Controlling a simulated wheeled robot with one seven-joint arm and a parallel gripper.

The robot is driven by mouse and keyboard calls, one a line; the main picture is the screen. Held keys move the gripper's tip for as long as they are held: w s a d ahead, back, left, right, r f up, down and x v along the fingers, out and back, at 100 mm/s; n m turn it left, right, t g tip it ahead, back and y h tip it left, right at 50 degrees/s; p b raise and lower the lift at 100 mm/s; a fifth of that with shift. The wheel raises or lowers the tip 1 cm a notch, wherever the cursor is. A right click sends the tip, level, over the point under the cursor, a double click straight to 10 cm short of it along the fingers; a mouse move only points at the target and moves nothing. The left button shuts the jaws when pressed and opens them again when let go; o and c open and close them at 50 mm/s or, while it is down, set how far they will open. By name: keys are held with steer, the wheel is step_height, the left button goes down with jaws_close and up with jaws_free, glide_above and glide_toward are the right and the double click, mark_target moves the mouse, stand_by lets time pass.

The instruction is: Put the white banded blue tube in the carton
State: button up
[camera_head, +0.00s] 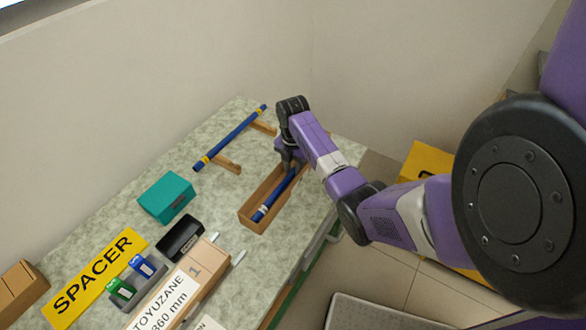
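The blue tube (274,194) with white bands near its lower end lies lengthwise inside the long open brown carton (251,223), between its walls. It slants up to the right, and its upper end is hidden by my gripper. My gripper (291,168) points down over the upper part of the carton, at the tube's upper portion. Its fingertips are small and dark here, so I cannot tell whether they grip the tube or are apart from it.
A blue tube with yellow bands (230,138) rests on two wooden supports (226,164) behind the carton. A teal box (166,197), a black tray (180,238), a yellow SPACER sign (95,278) and a labelled carton (180,295) stand to the left. The table's right edge is close to the carton.

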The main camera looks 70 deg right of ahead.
mark_target(293, 170)
step_height(293, 170, up, 12)
steer(key=shift+r, duration=0.2)
stand_by(0.6)
stand_by(0.5)
